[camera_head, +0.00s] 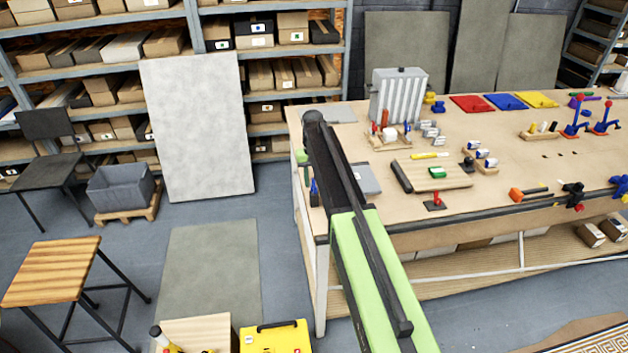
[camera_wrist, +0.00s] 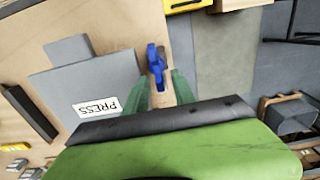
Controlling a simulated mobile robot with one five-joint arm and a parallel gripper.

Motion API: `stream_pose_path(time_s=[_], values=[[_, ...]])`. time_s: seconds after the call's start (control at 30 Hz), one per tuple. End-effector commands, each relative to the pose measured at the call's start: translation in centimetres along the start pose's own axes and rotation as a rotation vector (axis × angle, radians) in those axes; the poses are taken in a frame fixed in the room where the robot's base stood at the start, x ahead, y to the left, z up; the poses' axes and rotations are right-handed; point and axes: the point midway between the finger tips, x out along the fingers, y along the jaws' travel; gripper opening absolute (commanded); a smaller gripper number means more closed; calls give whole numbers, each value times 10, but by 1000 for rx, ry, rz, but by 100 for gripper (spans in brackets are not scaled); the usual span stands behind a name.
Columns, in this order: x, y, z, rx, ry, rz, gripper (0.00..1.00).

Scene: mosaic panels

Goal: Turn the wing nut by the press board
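The blue wing nut (camera_wrist: 157,60) shows in the wrist view, near the table edge and just to the right of the grey press board (camera_wrist: 85,82). The board carries a white PRESS label (camera_wrist: 97,107). My gripper (camera_wrist: 159,80) is open, with one green finger on each side of the wing nut. I see a gap on both sides; I cannot tell how far the fingertips are above it. In the head view, the press board (camera_head: 367,180) is partly hidden by my arm, and a blue part (camera_head: 314,188) shows left of the arm at the table's left end.
A yellow case (camera_head: 275,338) and a stool (camera_head: 50,272) stand on the floor to the left.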

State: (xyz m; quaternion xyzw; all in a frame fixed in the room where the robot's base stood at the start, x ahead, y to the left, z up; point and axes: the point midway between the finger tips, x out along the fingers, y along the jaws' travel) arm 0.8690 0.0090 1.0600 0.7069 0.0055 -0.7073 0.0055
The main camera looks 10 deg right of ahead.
Motion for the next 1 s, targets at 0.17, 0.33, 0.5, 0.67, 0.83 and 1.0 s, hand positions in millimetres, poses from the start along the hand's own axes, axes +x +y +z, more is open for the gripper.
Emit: stream_pose_path(time_s=[0.17,0.33,0.5,0.67,0.83,1.0], values=[[-21,0,0,0,0,0,31],[-56,0,0,0,0,0,31],[-94,0,0,0,0,0,31],[-129,0,0,0,0,0,31],[-163,0,0,0,0,0,31],[-175,0,0,0,0,0,31]])
